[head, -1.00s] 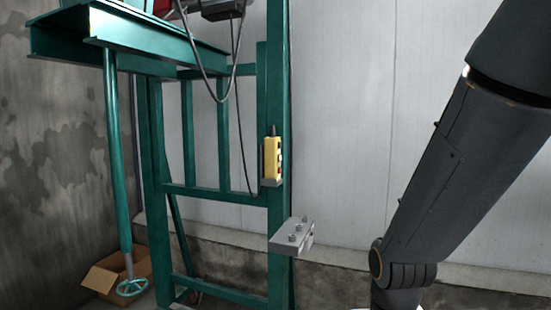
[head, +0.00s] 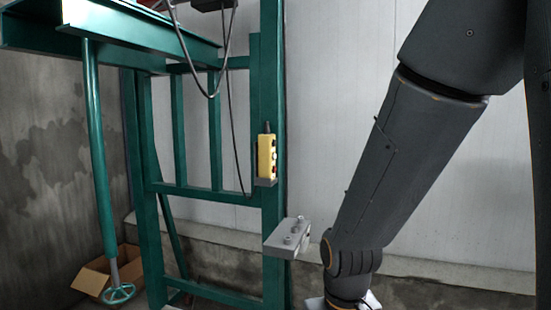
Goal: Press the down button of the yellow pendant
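The yellow pendant (head: 265,158) hangs upright on the front post of the green steel frame, in a small grey holder. Its buttons show as small dark and red spots on its right side; I cannot tell which is the down button. My dark arm comes down from the upper right to a wrist joint at the bottom, right of the pendant and lower than it. My gripper is below the picture's bottom edge and does not show.
A grey box with knobs (head: 288,237) juts from the green frame (head: 272,90) below the pendant. Cables hang near the frame. The pale wall (head: 335,100) behind is bare.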

